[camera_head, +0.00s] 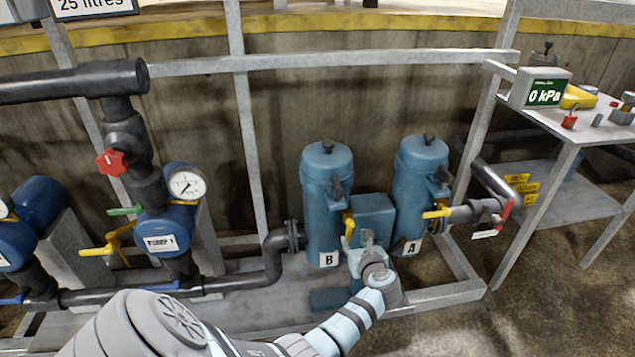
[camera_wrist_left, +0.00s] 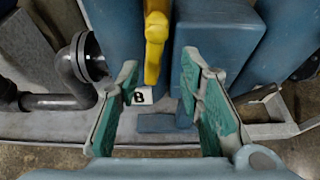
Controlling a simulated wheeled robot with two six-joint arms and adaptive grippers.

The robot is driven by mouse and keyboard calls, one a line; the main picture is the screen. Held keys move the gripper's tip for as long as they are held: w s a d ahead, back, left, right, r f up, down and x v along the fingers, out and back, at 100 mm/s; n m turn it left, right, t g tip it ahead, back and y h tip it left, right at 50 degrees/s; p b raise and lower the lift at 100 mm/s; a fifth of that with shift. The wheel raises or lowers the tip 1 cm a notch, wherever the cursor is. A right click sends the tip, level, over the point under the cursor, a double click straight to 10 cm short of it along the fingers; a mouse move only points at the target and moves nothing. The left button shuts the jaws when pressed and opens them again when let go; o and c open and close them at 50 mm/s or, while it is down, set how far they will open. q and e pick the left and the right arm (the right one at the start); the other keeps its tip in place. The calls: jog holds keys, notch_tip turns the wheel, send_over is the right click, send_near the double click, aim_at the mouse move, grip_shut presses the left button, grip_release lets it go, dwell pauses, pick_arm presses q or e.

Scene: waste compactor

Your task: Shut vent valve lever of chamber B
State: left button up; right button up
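Chamber B (camera_head: 324,205) is a blue upright cylinder with a white "B" label (camera_head: 328,259). A yellow lever (camera_head: 349,226) hangs downward on its right side. In the left wrist view the yellow lever (camera_wrist_left: 156,42) points down, ahead of and between the fingertips. My left gripper (camera_head: 368,243) is in front of the lever, to its lower right in the head view. In the left wrist view the gripper (camera_wrist_left: 160,82) is open, its green-padded fingers apart with nothing between the pads. My right gripper is not in view.
Chamber A (camera_head: 421,180) stands to the right with a sideways yellow lever (camera_head: 437,212). A blue box (camera_head: 373,212) sits between the chambers. A black pipe (camera_head: 274,255) runs left of B.

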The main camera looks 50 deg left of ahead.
pick_arm(q)
jog(key=p+v, duration=0.4)
jog(key=v, duration=0.6)
jog(key=s+d+f+n+g+h+p, duration=0.2)
jog(key=s+f+n+h, duration=0.4)
jog(key=s+f+n, duration=0.7)
jog(key=s+f+g+p, duration=0.1)
jog(key=s+f, duration=0.4)
jog(key=f, duration=0.1)
jog(key=shift+s+d+f+n+h, duration=0.2)
jog(key=shift+d+n+h, duration=0.15)
jog(key=shift+n+h, duration=0.05)
